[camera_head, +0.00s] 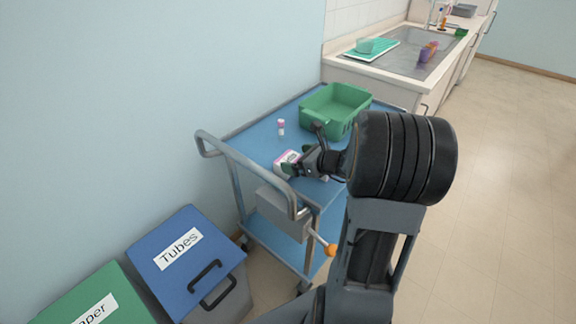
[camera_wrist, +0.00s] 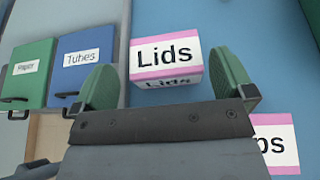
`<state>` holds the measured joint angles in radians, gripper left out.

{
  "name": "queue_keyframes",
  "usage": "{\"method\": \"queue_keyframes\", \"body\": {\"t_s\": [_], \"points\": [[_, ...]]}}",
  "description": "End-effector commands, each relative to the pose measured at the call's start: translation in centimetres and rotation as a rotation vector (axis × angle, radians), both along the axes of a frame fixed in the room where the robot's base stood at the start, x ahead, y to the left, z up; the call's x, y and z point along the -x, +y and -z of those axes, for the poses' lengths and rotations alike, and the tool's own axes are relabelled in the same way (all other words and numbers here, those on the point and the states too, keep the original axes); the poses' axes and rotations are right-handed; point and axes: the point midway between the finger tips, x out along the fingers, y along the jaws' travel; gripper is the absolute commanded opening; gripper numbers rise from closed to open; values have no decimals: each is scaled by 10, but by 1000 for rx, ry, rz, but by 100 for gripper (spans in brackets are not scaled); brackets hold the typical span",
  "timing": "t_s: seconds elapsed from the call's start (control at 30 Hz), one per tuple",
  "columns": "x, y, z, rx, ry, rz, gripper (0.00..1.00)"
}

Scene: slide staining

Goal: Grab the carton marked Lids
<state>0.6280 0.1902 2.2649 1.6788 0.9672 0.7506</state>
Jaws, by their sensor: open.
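The carton marked Lids (camera_wrist: 165,55) is white with pink edges and black lettering. In the wrist view it lies on the blue cart top between the tips of my gripper (camera_wrist: 165,80), whose two green finger pads stand apart on either side of it. The left pad is close to the carton's left side and the right pad is close to its right side; I cannot tell whether they touch. In the head view the carton (camera_head: 286,160) is partly hidden by my gripper (camera_head: 300,165).
A second pink-edged carton (camera_wrist: 277,145) lies close by at lower right, its label cut off to "ps". A green crate (camera_head: 318,128) and a small pink-and-white bottle (camera_head: 281,128) stand on the blue cart (camera_head: 250,135). Blue Tubes (camera_head: 205,235) and green Paper (camera_head: 75,290) bins stand left.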

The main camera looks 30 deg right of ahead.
Motion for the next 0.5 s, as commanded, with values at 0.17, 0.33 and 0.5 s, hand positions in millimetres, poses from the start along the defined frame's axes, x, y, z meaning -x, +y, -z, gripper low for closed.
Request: {"method": "queue_keyframes", "body": {"t_s": [0.17,0.33,0.5], "points": [[-9,4,6,-1,0,-2,100],[-30,12,16,-2,1,0,100],[-42,17,21,1,1,1,100]]}}
